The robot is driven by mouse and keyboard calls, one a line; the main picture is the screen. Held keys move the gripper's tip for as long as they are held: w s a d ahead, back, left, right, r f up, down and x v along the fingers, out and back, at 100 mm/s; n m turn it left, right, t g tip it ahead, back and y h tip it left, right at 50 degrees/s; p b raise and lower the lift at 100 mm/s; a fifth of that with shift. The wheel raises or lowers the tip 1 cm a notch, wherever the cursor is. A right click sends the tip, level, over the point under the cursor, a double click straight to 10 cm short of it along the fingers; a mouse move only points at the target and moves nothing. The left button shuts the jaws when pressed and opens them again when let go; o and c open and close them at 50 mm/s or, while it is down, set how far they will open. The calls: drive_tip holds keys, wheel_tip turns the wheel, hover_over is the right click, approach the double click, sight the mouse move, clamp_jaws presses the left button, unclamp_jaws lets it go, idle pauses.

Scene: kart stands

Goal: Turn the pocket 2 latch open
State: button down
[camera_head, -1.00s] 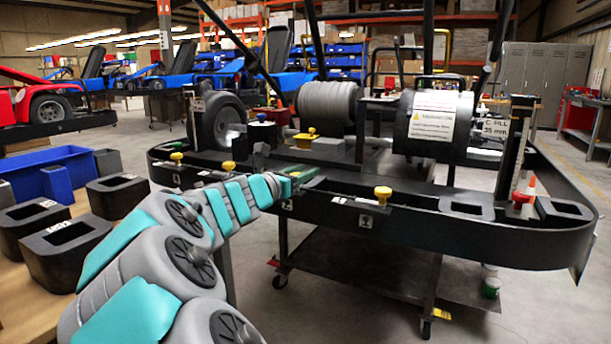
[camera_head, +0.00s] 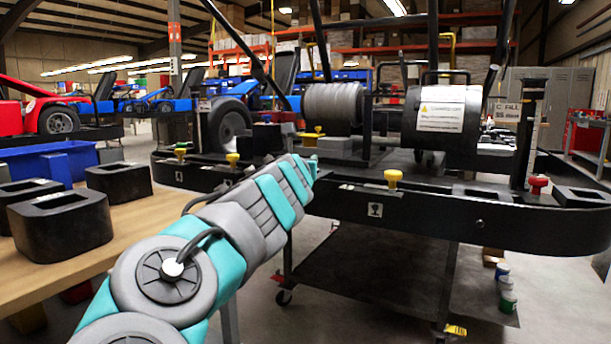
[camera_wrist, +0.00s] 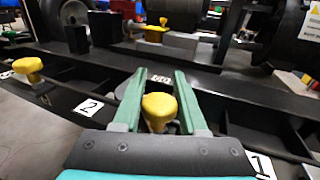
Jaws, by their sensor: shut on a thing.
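The pocket 2 latch has a yellow knob (camera_wrist: 160,108) on the black rail, just right of a white label reading 2 (camera_wrist: 88,107) in the wrist view. The green fingers of my gripper (camera_wrist: 160,98) stand on both sides of this knob, and the gripper is shut on it. In the head view my arm hides this knob and most of the fingers. Another yellow knob (camera_wrist: 28,68) stands farther left along the rail. A label reading 1 (camera_wrist: 262,165) lies to the right, and a yellow knob (camera_head: 393,177) shows there in the head view.
The black kart stand (camera_head: 460,215) spans the middle and right. A grey cylinder (camera_head: 334,107), a black wheel (camera_head: 232,124) and upright bars stand above its deck. A wooden table (camera_head: 150,212) with black blocks (camera_head: 62,222) is at left. A red knob (camera_head: 538,182) sits at right.

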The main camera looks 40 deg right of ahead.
drive_tip(key=n+t+y+b, duration=0.1)
drive_tip(key=b, duration=0.1)
drive_tip(key=n+t+y+b, duration=0.1)
drive_tip(key=y+b, duration=0.1)
drive_tip(key=n+t+y+b, duration=0.2)
drive_tip(key=shift+w+a+f+b, duration=0.25)
drive_tip(key=shift+a+f+b, duration=0.05)
drive_tip(key=shift+b, duration=0.1)
drive_tip(key=y, duration=0.1)
drive_tip(key=n, duration=0.1)
drive_tip(key=t+y, duration=0.1)
drive_tip(key=shift+w+a+r+n+y+b, duration=0.1)
drive_tip(key=shift+a+r+n+y+b, duration=0.2)
drive_tip(key=shift+n+b, duration=0.1)
drive_tip(key=shift+w+a+n+t+y, duration=0.1)
drive_tip(key=shift+a+n+t+y, duration=0.1)
drive_tip(key=shift+n+y, duration=0.6)
drive_tip(key=shift+a+n+t+y, duration=0.15)
drive_tip(key=shift+n+y, duration=0.3)
drive_tip(key=shift+y, duration=0.7)
drive_tip(key=shift+w+a+n+t+y, duration=0.1)
drive_tip(key=shift+a+n+t+y, duration=0.1)
drive_tip(key=shift+n+y, duration=0.6)
drive_tip(key=shift+y, duration=0.35)
drive_tip(key=shift+c, duration=2.3)
unclamp_jaws()
drive_tip(key=shift+s, duration=0.1)
